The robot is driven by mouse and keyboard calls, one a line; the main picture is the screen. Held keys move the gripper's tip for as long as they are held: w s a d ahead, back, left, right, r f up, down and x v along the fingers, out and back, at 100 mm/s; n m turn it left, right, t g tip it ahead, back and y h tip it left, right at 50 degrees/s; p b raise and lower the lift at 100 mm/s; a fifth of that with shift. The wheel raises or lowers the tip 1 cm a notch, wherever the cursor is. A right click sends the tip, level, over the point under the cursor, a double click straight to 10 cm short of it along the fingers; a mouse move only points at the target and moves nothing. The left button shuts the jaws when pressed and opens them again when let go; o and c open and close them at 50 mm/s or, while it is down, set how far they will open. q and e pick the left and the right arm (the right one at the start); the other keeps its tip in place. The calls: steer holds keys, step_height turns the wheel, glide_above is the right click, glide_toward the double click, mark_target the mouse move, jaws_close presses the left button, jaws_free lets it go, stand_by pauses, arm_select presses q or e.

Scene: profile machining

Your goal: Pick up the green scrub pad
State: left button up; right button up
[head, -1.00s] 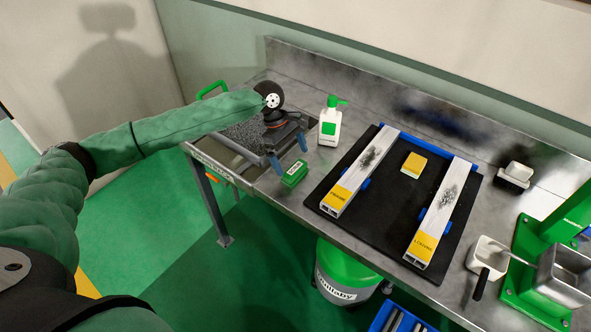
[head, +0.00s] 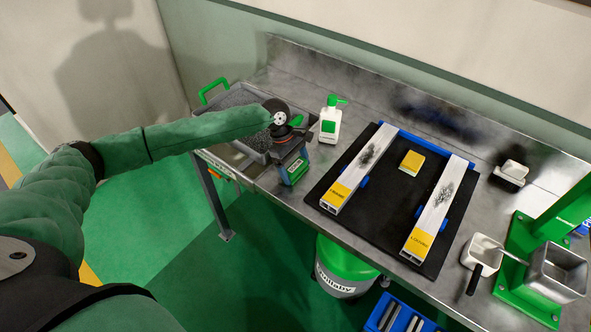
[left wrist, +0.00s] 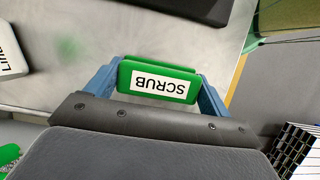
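The green scrub pad (left wrist: 158,82), with a white "SCRUB" label, lies between the two blue fingers of my left gripper (left wrist: 160,85) in the left wrist view. One finger is at each end of the pad, with little or no gap visible; I cannot tell whether they press on it. In the head view the pad (head: 295,171) is at the front edge of the metal bench, directly under my left gripper (head: 292,167), and is partly covered by it. My right gripper is not in view.
A black mat (head: 390,196) with two profiles and a yellow-white block (head: 412,162) lies farther right. The bench's front edge is close by.

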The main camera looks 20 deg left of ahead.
mark_target(299, 168)
arm_select(q)
steer(key=shift+c, duration=1.1)
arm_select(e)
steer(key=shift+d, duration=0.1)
arm_select(q)
steer(key=shift+r, duration=0.15)
steer(key=shift+r+b, duration=0.35)
steer(key=shift+b, duration=0.1)
step_height(299, 168, up, 2)
steer(key=shift+r+b, duration=0.25)
steer(key=shift+b, duration=0.55)
steer(key=s+d+r+b, duration=0.3)
steer(key=s+d+r, duration=0.3)
steer(key=d, duration=0.3)
steer(key=shift+s+d+r+b, duration=0.25)
steer(key=shift+d+r+b, duration=0.1)
steer(key=shift+r, duration=0.4)
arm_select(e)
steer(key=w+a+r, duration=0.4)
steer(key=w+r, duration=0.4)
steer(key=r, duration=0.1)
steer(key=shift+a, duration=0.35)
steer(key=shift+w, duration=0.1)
